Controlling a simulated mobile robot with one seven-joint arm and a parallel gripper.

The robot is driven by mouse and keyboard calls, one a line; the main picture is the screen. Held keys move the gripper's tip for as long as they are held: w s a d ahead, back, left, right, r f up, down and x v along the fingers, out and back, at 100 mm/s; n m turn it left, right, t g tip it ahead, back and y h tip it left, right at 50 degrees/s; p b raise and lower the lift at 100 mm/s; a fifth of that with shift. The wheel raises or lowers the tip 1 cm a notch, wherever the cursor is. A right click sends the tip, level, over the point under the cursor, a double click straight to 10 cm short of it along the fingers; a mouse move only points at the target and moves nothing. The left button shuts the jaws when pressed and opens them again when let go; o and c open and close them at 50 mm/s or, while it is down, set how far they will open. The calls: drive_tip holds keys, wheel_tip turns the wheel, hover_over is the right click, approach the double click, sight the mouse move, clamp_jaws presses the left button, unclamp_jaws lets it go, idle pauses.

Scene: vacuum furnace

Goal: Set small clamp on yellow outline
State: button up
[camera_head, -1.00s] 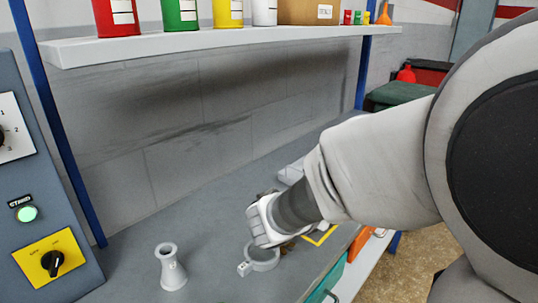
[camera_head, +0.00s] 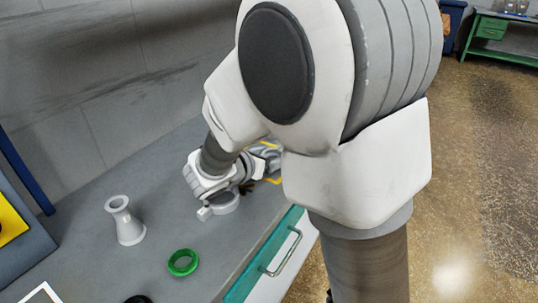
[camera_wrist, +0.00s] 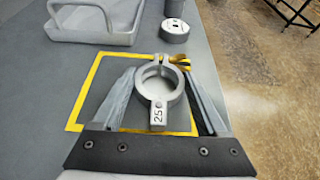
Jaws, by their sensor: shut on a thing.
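The small clamp (camera_wrist: 158,92) is a grey metal ring with a brass wing nut at its far side and a "25" label at its near side. My gripper (camera_wrist: 160,82) is shut on it, one finger along each side. In the wrist view, the clamp appears over the area inside the yellow outline (camera_wrist: 85,97), a square on the grey bench. The clamp (camera_head: 224,204) also shows below my wrist in the head view, left of the visible parts of the yellow outline (camera_head: 272,181). My arm hides much of the outline there. Its height above the bench is unclear.
A grey tray-like holder (camera_wrist: 95,35) and a short grey cylinder (camera_wrist: 174,36) stand beyond the outline. A pale flared fitting (camera_head: 126,225) and a green ring (camera_head: 183,262) are on the bench at left. A teal drawer (camera_head: 268,252) lies along the front edge.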

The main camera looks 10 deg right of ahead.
drive_tip(key=shift+f, duration=0.15)
drive_tip(key=o, duration=1.3)
